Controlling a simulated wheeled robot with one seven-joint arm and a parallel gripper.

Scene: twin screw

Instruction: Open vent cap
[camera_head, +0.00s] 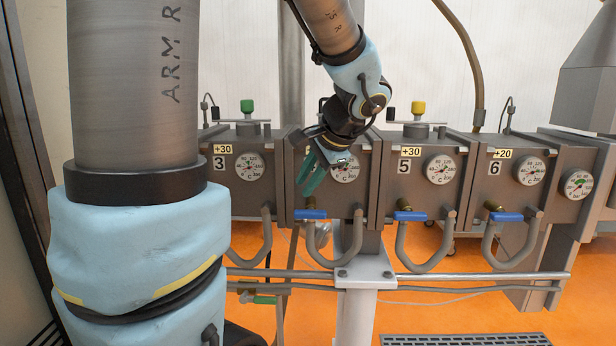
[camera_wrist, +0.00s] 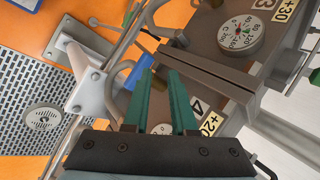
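A green cap (camera_head: 247,106) stands upright on top of the grey housing marked 3. A yellow cap (camera_head: 418,107) stands upright on the housing marked 5. I cannot tell from the frames which one is the vent cap. My gripper (camera_head: 303,186) hangs in front of the housing marked 4 (camera_head: 368,190), below the level of both caps and between them. Its green fingers point down and left in the head view. In the wrist view the fingers (camera_wrist: 160,71) are apart with a narrow gap and nothing between them. My wrist hides most of the top of housing 4.
Round gauges (camera_head: 441,170) are on the housing fronts. Valves with blue handles (camera_head: 410,216) and curved grey pipes (camera_head: 425,262) sit below. A horizontal rail (camera_head: 480,275) runs in front, on a white post (camera_head: 364,275). Black handles stick out beside the caps.

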